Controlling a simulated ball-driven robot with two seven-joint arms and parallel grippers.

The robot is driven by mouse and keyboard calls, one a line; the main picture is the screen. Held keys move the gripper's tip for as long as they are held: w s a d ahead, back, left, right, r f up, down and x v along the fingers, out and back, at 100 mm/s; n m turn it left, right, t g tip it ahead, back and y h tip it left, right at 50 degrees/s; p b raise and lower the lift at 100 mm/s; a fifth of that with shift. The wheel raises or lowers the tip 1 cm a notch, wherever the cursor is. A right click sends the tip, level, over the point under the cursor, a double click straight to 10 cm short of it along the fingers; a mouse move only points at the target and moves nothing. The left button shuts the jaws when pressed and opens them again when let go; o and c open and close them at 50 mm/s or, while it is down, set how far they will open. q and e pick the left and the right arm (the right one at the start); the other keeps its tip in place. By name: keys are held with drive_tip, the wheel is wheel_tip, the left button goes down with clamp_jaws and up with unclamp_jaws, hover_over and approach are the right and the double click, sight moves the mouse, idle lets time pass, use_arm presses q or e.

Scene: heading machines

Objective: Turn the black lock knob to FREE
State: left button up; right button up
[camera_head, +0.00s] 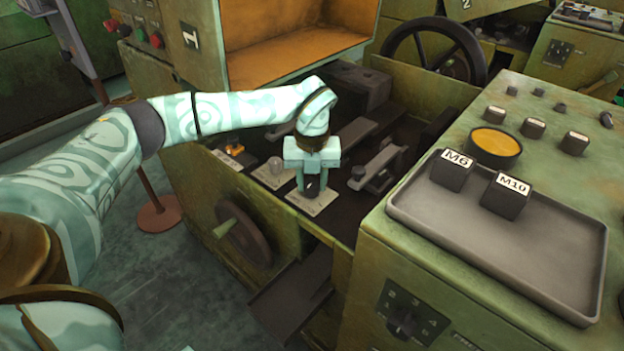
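My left gripper (312,188) points straight down into the machine bed, its two fingers on either side of a small black knob (312,186). The knob stands on a pale label plate (316,205). The plate's lettering is too small to read, and the fingers partly hide the knob, so its setting does not show. I cannot tell whether the fingers press on the knob or stand slightly apart from it. My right gripper is not in view.
A grey knob (275,164) and an orange part (235,150) sit left of the gripper. A handwheel (243,233) is on the front. A grey tray (540,250) bears M6 and M10 blocks.

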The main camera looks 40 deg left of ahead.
use_arm(q)
drive_tip(key=shift+r+m+p, duration=0.25)
drive_tip(key=shift+m+p, duration=0.25)
drive_tip(key=shift+p, duration=0.3)
drive_tip(key=m+p, duration=0.3)
drive_tip(key=shift+r, duration=0.1)
drive_tip(key=m+p, duration=0.3)
drive_tip(key=m, duration=0.1)
drive_tip(key=shift+m+p, duration=0.3)
drive_tip(key=shift+p, duration=0.05)
drive_tip(key=m+p, duration=0.1)
drive_tip(key=m, duration=0.2)
drive_tip(key=shift+m+p, duration=0.35)
drive_tip(key=shift+m, duration=0.05)
drive_tip(key=m, duration=0.1)
drive_tip(key=m+p, duration=0.1)
drive_tip(key=m, duration=0.2)
drive_tip(key=shift+f+m, duration=0.25)
drive_tip(key=shift+m, duration=0.05)
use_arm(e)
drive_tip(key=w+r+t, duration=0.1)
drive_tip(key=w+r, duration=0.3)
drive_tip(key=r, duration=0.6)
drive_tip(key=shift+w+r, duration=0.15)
use_arm(q)
drive_tip(key=o, duration=1)
